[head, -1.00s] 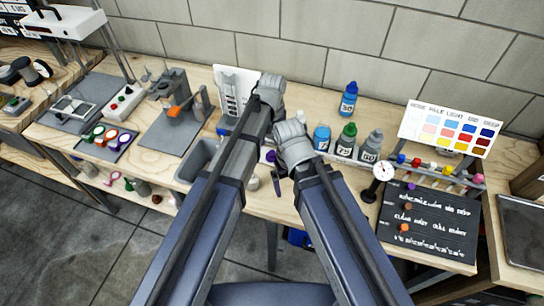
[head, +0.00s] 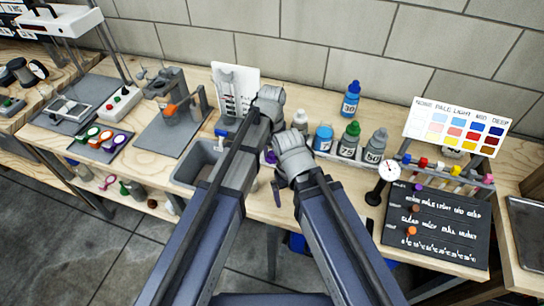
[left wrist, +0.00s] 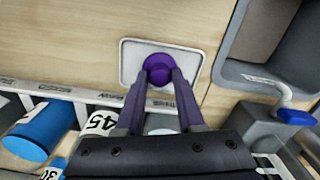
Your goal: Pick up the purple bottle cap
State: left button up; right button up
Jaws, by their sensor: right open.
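The purple bottle cap (left wrist: 158,66) is round and sits over a pale square tray (left wrist: 130,62) in the left wrist view. My left gripper (left wrist: 164,80) is at the cap, its two dark purple fingers reaching the cap's near sides. I cannot tell whether they press on it. In the head view my left wrist (head: 270,98) hides most of that gripper, and a small purple patch (head: 270,157) shows between the arms. My right gripper (head: 277,193) is open and empty, lower, over the table's front part.
Labelled bottles stand in a white rack to the right, including a blue one (head: 323,138) and a green-capped one (head: 349,140). A dial gauge (head: 388,170) and black board (head: 440,228) lie right.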

pick_arm(q)
grip_shut()
jog(key=shift+r, duration=0.1)
pick_arm(e)
jog(key=shift+r, duration=0.15)
